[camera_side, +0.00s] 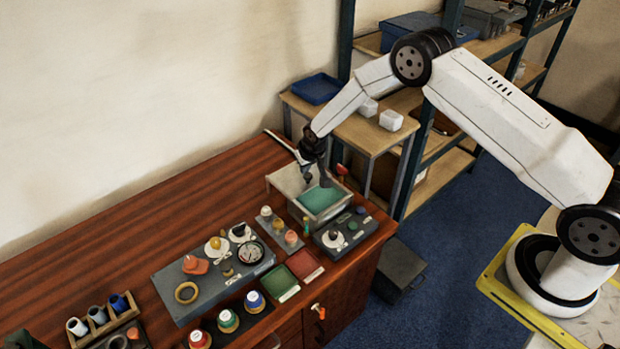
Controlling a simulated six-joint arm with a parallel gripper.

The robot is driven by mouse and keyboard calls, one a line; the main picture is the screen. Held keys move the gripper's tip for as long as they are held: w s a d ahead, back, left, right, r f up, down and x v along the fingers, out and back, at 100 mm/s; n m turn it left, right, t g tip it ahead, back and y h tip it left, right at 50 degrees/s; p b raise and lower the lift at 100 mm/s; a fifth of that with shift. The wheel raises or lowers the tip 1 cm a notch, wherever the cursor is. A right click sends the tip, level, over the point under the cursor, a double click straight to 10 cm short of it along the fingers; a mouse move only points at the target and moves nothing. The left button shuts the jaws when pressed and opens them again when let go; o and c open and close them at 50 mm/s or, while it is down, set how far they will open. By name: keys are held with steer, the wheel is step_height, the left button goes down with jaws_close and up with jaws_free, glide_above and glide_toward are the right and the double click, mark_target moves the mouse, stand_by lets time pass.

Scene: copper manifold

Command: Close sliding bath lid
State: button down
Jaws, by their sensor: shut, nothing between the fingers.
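The bath (322,199) is a light grey box with teal liquid showing in its open top, near the back right end of the wooden bench. A pale flat panel (284,180), which looks like the sliding lid, lies at the bath's left side and leaves the teal part uncovered. My gripper (318,183) is dark, shut and empty. It points down over the back of the bath, near the right edge of the panel. I cannot tell whether the fingertips touch the panel or the bath. My gripper hides part of the bath's back edge.
A grey unit with a gauge (250,253) and knobs stands left of the bath, and a dark control box (343,235) stands in front. Green (279,283) and red (304,265) trays lie nearby. A wooden shelf (365,130) stands behind. The bench's back left is clear.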

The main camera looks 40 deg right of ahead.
steer(key=s, duration=0.5)
steer(key=shift+s, duration=0.4)
steer(key=shift+w+d+r, duration=0.15)
steer(key=shift+w+r, duration=0.05)
steer(key=shift+w, duration=0.8)
steer(key=shift+w+d+r, duration=0.15)
steer(key=shift+w, duration=0.85)
steer(key=v, duration=1)
steer(key=shift+s, duration=0.1)
steer(key=shift+f, duration=0.1)
